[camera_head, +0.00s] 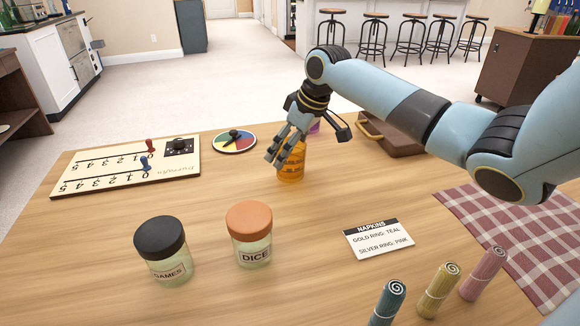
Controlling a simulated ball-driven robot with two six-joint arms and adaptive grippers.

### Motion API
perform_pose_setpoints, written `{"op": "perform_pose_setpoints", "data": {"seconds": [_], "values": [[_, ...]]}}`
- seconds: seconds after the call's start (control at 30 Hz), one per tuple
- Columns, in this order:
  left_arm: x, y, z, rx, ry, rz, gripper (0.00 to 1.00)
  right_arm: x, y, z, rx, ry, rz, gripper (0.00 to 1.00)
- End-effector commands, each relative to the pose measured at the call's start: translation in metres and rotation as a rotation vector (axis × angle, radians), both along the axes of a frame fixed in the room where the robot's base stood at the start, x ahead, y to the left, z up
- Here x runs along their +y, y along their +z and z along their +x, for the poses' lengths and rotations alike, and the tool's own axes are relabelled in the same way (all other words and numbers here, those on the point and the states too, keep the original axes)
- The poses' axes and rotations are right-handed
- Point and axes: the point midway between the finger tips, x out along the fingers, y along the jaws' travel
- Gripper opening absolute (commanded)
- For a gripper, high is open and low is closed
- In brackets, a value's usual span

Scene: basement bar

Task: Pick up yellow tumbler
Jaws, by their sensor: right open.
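The yellow tumbler (291,173), an amber see-through cup, stands on the wooden table near its middle. My right gripper (278,155) is open and reaches down over the tumbler from behind. Its fingers are in front of and beside the tumbler's upper left side and hide part of it. I cannot tell whether they touch it. My left gripper is not in view.
A scoreboard (105,172) and a colour spinner (234,141) lie at the left. A GAMES jar (163,262) and a DICE jar (252,248) stand in front.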

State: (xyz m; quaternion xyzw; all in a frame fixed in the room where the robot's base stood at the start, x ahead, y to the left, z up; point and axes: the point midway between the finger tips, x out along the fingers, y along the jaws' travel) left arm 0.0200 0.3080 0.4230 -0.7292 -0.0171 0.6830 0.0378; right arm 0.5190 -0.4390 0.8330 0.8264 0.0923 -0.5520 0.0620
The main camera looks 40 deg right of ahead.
Motion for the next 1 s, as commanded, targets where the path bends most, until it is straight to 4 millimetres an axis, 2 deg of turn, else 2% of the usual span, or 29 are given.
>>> {"op": "perform_pose_setpoints", "data": {"seconds": [0.03,0.2,0.5,0.9,1.0], "values": [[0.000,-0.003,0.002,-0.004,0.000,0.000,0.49,0.002,-0.010,0.003,0.002,-0.002,0.004,0.95],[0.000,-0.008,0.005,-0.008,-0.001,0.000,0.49,0.004,-0.033,0.012,0.001,-0.001,0.003,0.95],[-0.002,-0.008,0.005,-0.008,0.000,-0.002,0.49,0.004,-0.037,0.014,0.001,0.000,0.001,0.95],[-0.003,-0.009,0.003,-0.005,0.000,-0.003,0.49,0.004,-0.038,0.013,0.002,-0.001,0.001,0.43],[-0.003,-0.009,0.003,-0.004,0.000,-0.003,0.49,0.004,-0.038,0.013,0.003,-0.001,0.001,0.33]]}}
